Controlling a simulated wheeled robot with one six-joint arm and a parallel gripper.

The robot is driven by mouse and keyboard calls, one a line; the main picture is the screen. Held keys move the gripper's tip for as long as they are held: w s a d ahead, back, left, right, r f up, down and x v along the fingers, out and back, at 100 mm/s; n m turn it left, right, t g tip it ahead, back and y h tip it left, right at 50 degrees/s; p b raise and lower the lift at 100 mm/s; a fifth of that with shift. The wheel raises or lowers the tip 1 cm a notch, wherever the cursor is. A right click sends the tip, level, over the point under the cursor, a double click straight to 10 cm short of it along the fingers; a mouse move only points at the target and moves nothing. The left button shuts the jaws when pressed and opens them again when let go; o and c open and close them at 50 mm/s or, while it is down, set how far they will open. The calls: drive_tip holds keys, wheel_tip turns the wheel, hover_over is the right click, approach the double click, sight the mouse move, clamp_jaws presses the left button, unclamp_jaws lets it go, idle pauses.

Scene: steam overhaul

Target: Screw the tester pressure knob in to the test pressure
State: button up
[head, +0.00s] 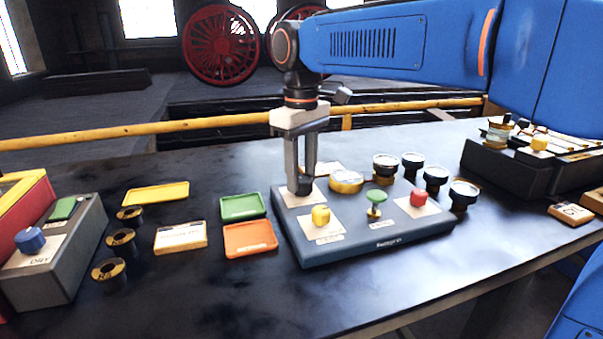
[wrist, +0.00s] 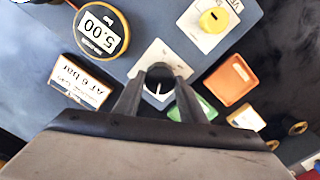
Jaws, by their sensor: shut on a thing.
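The tester (head: 380,246) is a dark blue box on the bench. Its pressure knob (wrist: 160,76) is dark with a white pointer line and sits on a pale plate in the wrist view. My gripper (head: 302,182) points straight down over the tester's back left corner. In the wrist view my gripper (wrist: 157,90) is shut on the knob, one finger on each side. The round yellow-rimmed gauge (wrist: 101,29) reads 5.00 bar; it also shows in the head view (head: 346,181). A card (wrist: 79,82) beside it reads "AT 6 bar", partly legible.
The tester also carries a yellow knob (head: 320,215), a green knob (head: 376,197) and a red knob (head: 418,197). Several dark gauges (head: 435,178) stand behind it. Green (head: 242,206) and orange (head: 250,239) trays lie to its left. The front right bench is clear.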

sight(302, 179)
drive_tip(key=o, duration=1.1)
drive_tip(key=shift+c, duration=0.2)
drive_tip(key=shift+r, duration=0.15)
wheel_tip(302, 179, up, 17)
drive_tip(key=shift+s, duration=0.15)
